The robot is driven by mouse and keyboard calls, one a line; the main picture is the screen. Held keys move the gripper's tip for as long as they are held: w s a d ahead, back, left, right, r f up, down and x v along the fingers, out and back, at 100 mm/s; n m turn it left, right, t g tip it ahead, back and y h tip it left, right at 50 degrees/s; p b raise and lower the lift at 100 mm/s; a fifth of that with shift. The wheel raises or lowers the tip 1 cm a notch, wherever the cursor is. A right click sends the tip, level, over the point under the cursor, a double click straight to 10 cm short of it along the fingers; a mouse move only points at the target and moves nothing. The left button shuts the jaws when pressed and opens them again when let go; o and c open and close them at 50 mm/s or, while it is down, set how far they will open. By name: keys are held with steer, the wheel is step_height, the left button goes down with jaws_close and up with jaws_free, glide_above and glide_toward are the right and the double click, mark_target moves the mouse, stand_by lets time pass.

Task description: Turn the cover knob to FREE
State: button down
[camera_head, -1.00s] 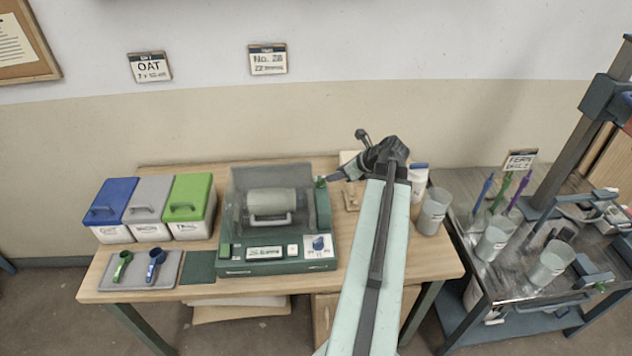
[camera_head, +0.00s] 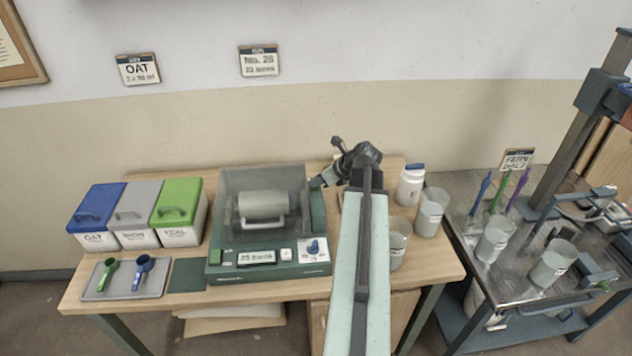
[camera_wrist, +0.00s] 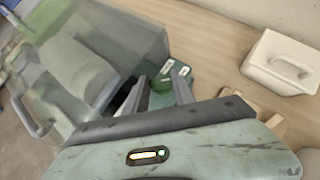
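The glaze machine (camera_head: 262,215) stands mid-table with a clear box cover (camera_head: 265,180) over a pale jar (camera_head: 262,206). The green cover knob (camera_wrist: 160,84) shows in the wrist view beside a small label plate (camera_wrist: 178,70). My gripper (camera_wrist: 163,84) has its two fingers apart, one on each side of the knob in the picture; I cannot tell whether they touch it. In the head view my gripper (camera_head: 318,183) is at the machine's right side and the knob is hidden. I cannot read the knob's setting.
Lidded bins in blue (camera_head: 100,203), grey (camera_head: 140,205) and green (camera_head: 178,205) stand left. A tray (camera_head: 100,292) holds two scoops. A white bottle (camera_head: 410,188) and clear cups (camera_head: 430,214) stand right of my arm. A metal cart (camera_head: 490,280) is at the far right.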

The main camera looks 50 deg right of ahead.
steer(key=shift+a, duration=0.1)
steer(key=n+y, duration=0.1)
steer(key=d+n+y, duration=0.1)
steer(key=n, duration=0.1)
steer(key=shift+w+g, duration=0.15)
steer(key=shift+g, duration=0.15)
steer(key=n+g+y, duration=0.1)
steer(key=n+y, duration=0.1)
steer(key=n, duration=0.1)
steer(key=shift+w+d+n+y, duration=0.1)
steer(key=shift+n+y, duration=0.3)
steer(key=n+g+y, duration=0.1)
steer(key=n+g, duration=0.1)
steer(key=n, duration=0.1)
steer(key=shift+w+y, duration=0.1)
steer(key=shift+y, duration=0.3)
steer(key=shift+w+n+g+y, duration=0.1)
steer(key=shift+n+g+y, duration=0.5)
steer(key=shift+n+g, duration=0.85)
steer(key=shift+n, duration=0.45)
steer(key=c, duration=1.3)
jaws_free()
